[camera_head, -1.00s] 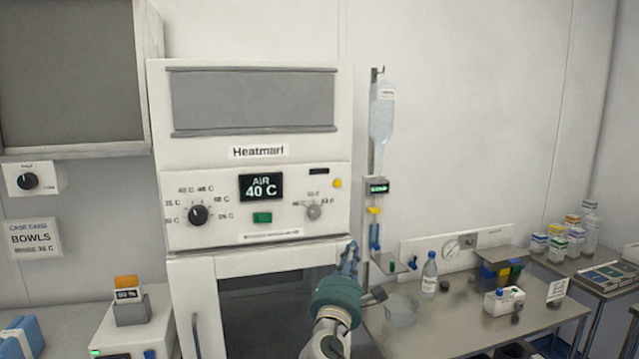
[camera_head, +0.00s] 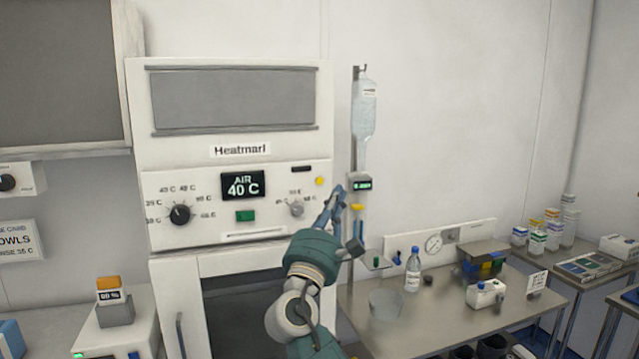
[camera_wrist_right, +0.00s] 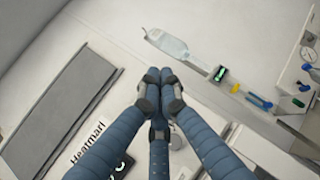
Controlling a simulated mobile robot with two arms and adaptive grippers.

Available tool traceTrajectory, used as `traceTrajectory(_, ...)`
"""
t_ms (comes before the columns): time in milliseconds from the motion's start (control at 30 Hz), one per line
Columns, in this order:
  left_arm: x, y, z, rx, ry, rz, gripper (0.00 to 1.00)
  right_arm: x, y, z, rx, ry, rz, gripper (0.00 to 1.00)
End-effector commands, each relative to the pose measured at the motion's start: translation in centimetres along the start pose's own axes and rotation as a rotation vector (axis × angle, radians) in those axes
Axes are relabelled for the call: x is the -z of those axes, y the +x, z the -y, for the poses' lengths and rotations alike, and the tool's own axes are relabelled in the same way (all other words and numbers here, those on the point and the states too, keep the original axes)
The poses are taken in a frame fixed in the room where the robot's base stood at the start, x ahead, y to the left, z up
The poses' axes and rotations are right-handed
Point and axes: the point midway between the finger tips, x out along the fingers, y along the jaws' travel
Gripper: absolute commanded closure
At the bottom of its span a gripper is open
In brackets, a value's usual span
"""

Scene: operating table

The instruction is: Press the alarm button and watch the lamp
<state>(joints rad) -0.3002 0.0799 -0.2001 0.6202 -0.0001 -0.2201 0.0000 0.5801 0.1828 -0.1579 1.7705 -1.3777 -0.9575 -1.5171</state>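The white Heatmarl warming cabinet (camera_head: 230,140) stands at the left, its display reading AIR 40 C. A small round yellow button or light (camera_head: 320,181) sits at the panel's upper right, below a dark, unlit strip (camera_head: 301,169). No label shows which is the alarm button or the lamp. My right gripper (camera_head: 338,192) is raised just right of the yellow piece; contact cannot be told. In the wrist view its blue fingers (camera_wrist_right: 160,80) are together at the tips with nothing seen between them. My left gripper is out of view.
An infusion bag (camera_head: 364,110) hangs on a stand right beside my right gripper. A steel table (camera_head: 440,320) holds a bottle (camera_head: 413,270), a clear bowl (camera_head: 386,304) and small boxes. Two knobs (camera_head: 180,215) (camera_head: 297,209) project from the panel. The wall above the table is clear.

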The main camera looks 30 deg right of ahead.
Motion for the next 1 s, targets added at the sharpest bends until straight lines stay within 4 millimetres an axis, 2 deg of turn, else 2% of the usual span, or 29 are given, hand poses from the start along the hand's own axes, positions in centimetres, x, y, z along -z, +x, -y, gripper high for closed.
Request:
traceTrajectory(500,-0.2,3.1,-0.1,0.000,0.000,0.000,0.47,4.6,4.5,-1.7,0.000,0.000,0.000,1.00)
traceTrajectory(700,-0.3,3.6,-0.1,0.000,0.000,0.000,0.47,5.4,5.5,-2.2,-0.001,0.001,-0.001,1.00)
traceTrajectory(1000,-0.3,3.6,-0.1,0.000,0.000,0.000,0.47,5.5,5.8,-2.3,-0.001,0.000,-0.001,1.00)
